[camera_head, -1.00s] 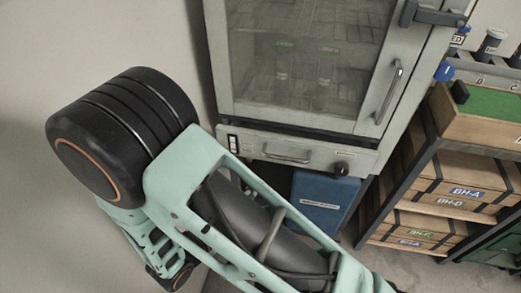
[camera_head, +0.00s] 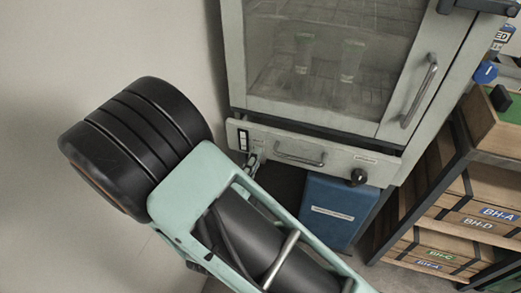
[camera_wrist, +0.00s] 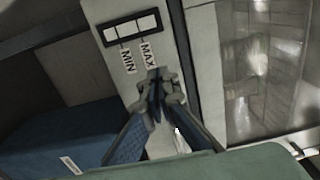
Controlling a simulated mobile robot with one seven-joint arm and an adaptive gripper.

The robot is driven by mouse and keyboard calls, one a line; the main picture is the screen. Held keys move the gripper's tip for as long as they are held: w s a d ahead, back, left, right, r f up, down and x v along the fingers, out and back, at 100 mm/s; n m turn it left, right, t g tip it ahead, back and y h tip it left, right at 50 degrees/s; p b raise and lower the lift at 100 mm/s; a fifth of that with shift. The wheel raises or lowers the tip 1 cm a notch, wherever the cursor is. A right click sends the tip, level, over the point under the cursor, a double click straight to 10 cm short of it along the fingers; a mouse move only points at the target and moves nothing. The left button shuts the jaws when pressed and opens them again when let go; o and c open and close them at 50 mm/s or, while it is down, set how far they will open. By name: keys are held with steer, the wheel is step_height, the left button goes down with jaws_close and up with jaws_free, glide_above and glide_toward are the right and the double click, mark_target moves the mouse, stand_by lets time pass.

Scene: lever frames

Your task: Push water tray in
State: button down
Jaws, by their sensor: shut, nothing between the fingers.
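The water tray (camera_head: 335,161) is the pale panel with a bar handle and dark knob below the glass-doored cabinet. A dark gap shows between its top edge and the cabinet above. In the wrist view the tray front (camera_wrist: 120,70) carries a level window with MIN and MAX marks. My gripper (camera_head: 252,163) is at the left part of the tray front, left of the bar handle, partly hidden by my arm. In the wrist view my gripper (camera_wrist: 157,83) is shut and empty, its tips over the panel just below the MAX mark. I cannot tell whether they touch it.
A blue box (camera_head: 337,210) stands on the floor below the tray. The cabinet (camera_head: 235,60) has a closed glass door with a long handle (camera_head: 419,90). A shelf with labelled wooden boxes (camera_head: 480,212) stands at the right. A bare wall (camera_head: 110,40) is at the left.

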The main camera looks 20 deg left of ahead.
mark_target(264, 138)
steer(key=shift+w+d+b, duration=0.15)
steer(key=shift+w+b, duration=0.35)
steer(key=shift+w, duration=1.35)
steer(key=shift+w+r, duration=0.1)
steer(key=shift+w, duration=0.25)
steer(key=w+p, duration=0.1)
steer(key=w, duration=0.3)
steer(key=shift+d+p, duration=0.2)
steer(key=shift+p, duration=0.2)
